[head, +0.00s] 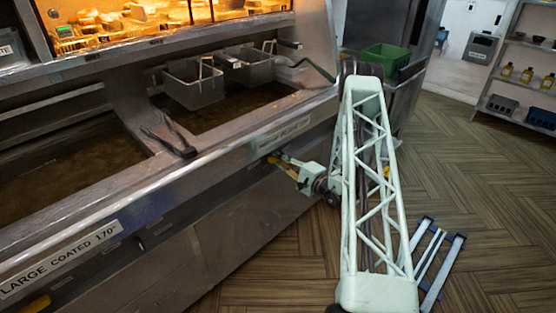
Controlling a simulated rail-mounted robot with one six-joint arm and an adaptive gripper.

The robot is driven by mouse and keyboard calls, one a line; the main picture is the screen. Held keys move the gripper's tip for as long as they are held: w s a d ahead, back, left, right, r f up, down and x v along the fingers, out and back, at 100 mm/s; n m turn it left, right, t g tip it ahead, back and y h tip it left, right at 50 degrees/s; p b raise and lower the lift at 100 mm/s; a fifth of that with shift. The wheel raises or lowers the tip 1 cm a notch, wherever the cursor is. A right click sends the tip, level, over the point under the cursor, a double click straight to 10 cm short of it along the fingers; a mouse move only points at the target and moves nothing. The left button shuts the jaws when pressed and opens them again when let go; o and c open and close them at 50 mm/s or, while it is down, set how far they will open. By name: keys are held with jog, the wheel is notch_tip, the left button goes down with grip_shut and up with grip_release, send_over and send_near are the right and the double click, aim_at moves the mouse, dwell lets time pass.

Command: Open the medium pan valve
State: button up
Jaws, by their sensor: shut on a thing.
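The medium pan valve handle (285,158), a small yellow lever, sits low on the front of the steel fryer, under a label (284,132) too small to read surely. My gripper (276,161) is at this handle and shut on it. The gripper and my arm hide part of the handle and its mounting, so its exact angle is unclear. Another yellow valve handle (38,304) shows at the lower left, under the label reading "LARGE COATED 170°" (62,259).
The fryer front rail (170,190) runs along above the handles. Two wire baskets (194,84) hang over the rear pan. A green crate (386,57) stands beyond my arm. A blue-grey frame (440,262) lies on the floor at right; open floor surrounds it.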

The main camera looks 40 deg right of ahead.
jog(key=m, duration=0.4)
jog(key=shift+m, duration=0.3)
jog(key=m+p, duration=0.1)
jog(key=m, duration=0.2)
jog(key=shift+m, duration=0.4)
jog(key=m+p, duration=0.1)
jog(key=m, duration=0.2)
jog(key=shift+m, duration=2.1)
jog(key=o, duration=0.6)
jog(key=shift+c, duration=0.2)
jog(key=shift+s, duration=0.1)
